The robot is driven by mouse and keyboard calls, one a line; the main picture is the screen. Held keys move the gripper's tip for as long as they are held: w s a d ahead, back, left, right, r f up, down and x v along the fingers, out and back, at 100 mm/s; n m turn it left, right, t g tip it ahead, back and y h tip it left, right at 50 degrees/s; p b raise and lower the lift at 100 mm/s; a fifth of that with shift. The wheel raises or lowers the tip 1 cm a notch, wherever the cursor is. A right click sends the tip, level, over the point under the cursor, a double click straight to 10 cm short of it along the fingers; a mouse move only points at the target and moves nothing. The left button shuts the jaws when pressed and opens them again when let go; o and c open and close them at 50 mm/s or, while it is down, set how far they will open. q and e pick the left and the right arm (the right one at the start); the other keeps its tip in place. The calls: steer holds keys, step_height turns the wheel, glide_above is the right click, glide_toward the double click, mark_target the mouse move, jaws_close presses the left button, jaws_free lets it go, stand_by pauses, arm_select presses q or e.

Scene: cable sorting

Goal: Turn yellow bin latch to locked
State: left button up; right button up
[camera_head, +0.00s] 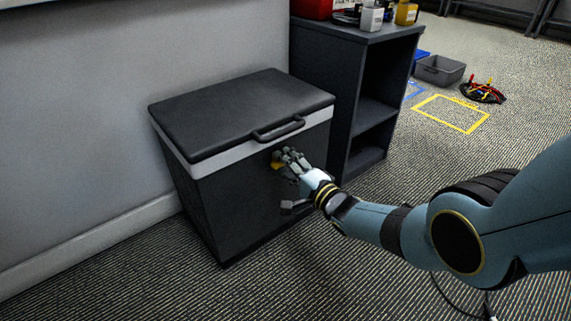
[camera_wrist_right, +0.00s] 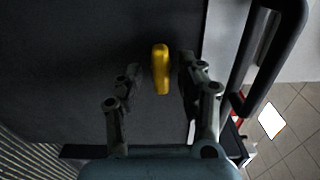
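The yellow latch (camera_head: 276,165) is on the front face of the dark bin (camera_head: 228,200), below its handle and partly hidden by my right gripper (camera_head: 291,160). In the right wrist view the latch (camera_wrist_right: 161,69) is a short rounded yellow lever. Its long side runs roughly parallel to the bin's lid edge. The fingers of my right gripper (camera_wrist_right: 158,72) are open on either side of it, with a visible gap on both sides. My left gripper is not in view.
The bin's black lid (camera_head: 235,108) is down, and its handle (camera_head: 279,128) sticks out above my right gripper. A dark shelf (camera_head: 342,90) stands close to the right of the bin. A grey tote (camera_head: 439,70) and bundled cables (camera_head: 483,92) lie on the floor farther back.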

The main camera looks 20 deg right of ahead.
steer(key=v, duration=1.2)
stand_by(0.3)
